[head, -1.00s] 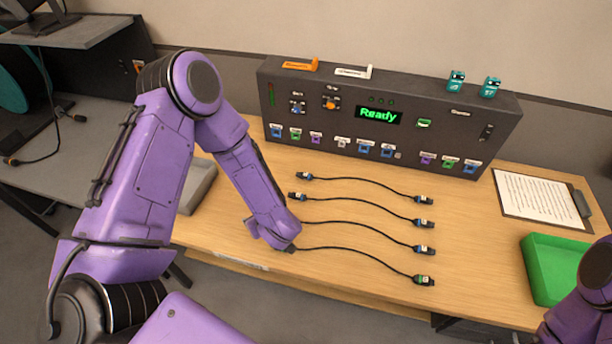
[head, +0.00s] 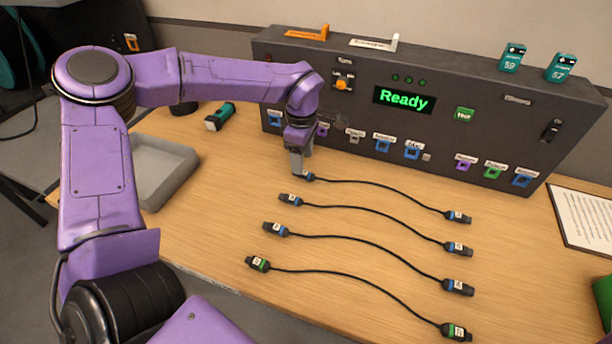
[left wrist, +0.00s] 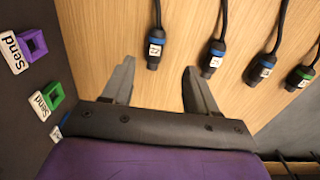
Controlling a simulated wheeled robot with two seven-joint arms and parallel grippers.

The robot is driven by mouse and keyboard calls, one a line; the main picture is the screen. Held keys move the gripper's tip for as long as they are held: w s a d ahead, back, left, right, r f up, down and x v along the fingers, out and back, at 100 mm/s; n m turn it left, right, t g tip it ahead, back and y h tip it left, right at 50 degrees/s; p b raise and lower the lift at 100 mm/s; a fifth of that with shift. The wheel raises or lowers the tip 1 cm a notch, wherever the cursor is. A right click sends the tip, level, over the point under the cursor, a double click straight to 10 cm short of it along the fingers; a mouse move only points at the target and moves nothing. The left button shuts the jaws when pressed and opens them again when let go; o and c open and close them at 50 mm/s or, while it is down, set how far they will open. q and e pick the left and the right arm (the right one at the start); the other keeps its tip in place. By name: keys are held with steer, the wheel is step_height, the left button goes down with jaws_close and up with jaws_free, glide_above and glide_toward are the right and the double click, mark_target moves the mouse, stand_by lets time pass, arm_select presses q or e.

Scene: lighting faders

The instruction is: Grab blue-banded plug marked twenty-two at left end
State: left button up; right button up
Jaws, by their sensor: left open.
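The farthest cable's left-end plug (head: 309,177) is black with a blue band and lies on the table. In the left wrist view this plug (left wrist: 154,48) points toward my gripper; its small white label looks like 22, but is hard to read. My left gripper (head: 300,172) is over this end, pointing down. In the left wrist view the left gripper (left wrist: 158,68) is open and empty, the plug's tip lying between and just ahead of its fingertips. A second blue-banded plug (left wrist: 215,56) lies beyond the right finger. My right gripper is out of view.
Nearer cables have left ends with blue bands (head: 290,200), (head: 276,230) and a green band (head: 258,263). The dark panel (head: 455,140), its display reading Ready, stands close behind the gripper. A grey tray (head: 185,155) and a green-grey object (head: 220,117) lie left.

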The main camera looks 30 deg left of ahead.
mark_target(307, 172)
arm_select(q)
steer(key=f, duration=0.3)
steer(key=w+f, duration=0.1)
steer(key=f, duration=0.1)
steer(key=shift+w+d, duration=0.1)
steer(key=shift+d, duration=0.2)
steer(key=shift+f+p, duration=0.3)
jaws_close()
